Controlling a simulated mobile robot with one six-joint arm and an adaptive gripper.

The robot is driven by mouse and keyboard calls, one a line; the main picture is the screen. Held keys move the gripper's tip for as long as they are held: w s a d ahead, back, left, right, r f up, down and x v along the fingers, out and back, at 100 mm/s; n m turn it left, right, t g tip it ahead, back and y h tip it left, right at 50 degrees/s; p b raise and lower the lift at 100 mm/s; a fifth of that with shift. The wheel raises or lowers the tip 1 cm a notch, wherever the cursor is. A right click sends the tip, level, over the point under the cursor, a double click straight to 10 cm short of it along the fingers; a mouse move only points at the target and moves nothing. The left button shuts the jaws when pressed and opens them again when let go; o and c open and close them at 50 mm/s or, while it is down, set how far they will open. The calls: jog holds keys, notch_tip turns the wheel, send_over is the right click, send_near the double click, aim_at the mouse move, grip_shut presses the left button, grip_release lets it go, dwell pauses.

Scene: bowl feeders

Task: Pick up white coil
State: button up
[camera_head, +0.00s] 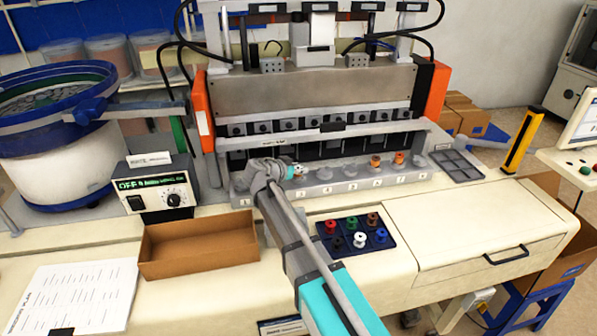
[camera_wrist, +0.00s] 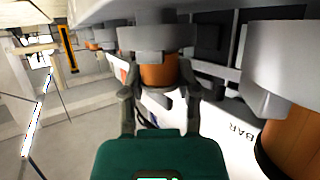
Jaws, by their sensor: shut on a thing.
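My gripper (camera_head: 289,172) reaches over the left part of the numbered fixture row (camera_head: 345,182). In the wrist view its two fingers (camera_wrist: 160,100) are on either side of a coil (camera_wrist: 158,72) with copper winding and a pale grey-white flange. They are shut on it. In the head view this coil shows as a small whitish piece (camera_head: 299,170) at the fingertips, partly hidden by my gripper. Whether it is clear of its seat I cannot tell. Another white coil (camera_head: 360,240) stands in the dark tray (camera_head: 384,246), apart from my gripper.
Two copper-coloured coils (camera_head: 375,161) stand farther right on the row. The dark tray also holds red, green, blue and black coils. An empty cardboard box (camera_head: 197,262) lies left of my arm. The press frame (camera_head: 315,90) rises close behind the row. The right worktop (camera_head: 470,215) is clear.

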aim_at(299, 167)
jog(key=shift+r, duration=0.15)
notch_tip(299, 167, up, 3)
jog(key=p, duration=0.3)
jog(key=s+d+r+p, duration=0.6)
jog(key=s+r+p, duration=0.3)
jog(key=s, duration=0.3)
jog(key=shift+s+d+r+p, duration=0.2)
jog(key=shift+r+p, duration=0.15)
jog(key=shift+p, duration=0.15)
jog(key=shift+f, duration=0.1)
